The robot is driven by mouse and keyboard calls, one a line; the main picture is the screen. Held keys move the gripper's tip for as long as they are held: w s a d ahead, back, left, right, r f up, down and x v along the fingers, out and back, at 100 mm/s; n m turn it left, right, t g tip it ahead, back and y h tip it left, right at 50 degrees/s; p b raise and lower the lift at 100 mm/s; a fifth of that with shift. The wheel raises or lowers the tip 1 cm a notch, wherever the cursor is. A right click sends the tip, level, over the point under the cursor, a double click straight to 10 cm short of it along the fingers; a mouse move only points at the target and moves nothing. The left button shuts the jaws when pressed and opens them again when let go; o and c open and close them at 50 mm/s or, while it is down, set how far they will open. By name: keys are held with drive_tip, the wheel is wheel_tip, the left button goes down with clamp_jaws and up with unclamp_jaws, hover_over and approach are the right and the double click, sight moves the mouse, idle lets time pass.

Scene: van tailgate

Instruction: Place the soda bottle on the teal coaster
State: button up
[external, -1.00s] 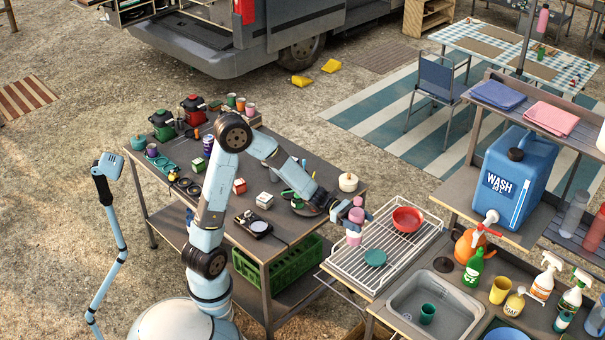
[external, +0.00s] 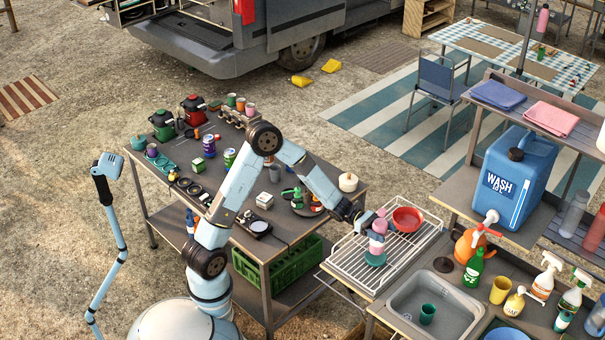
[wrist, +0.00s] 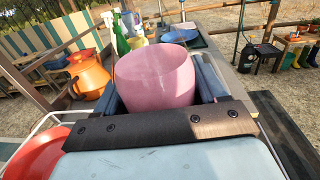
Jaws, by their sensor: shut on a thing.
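The teal coaster (external: 375,260) lies on the white wire rack, directly under the bottle in the external view. The bottle's base overlaps the coaster there and hides part of it; I cannot tell whether they touch. The coaster is hidden in the wrist view.
A red bowl (external: 407,219) sits on the wire rack (external: 350,262) close behind the bottle; it also shows in the wrist view (wrist: 40,152). The sink (external: 432,300), an orange jug (external: 468,245) and a green bottle (external: 473,269) are to the right. The work table (external: 275,240) at left is crowded.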

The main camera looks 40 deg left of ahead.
drive_tip(key=shift+w+d+f, duration=0.15)
drive_tip(key=shift+w+f, duration=0.05)
drive_tip(key=shift+f, duration=1.5)
drive_tip(key=shift+f, duration=0.1)
drive_tip(key=o, duration=1.5)
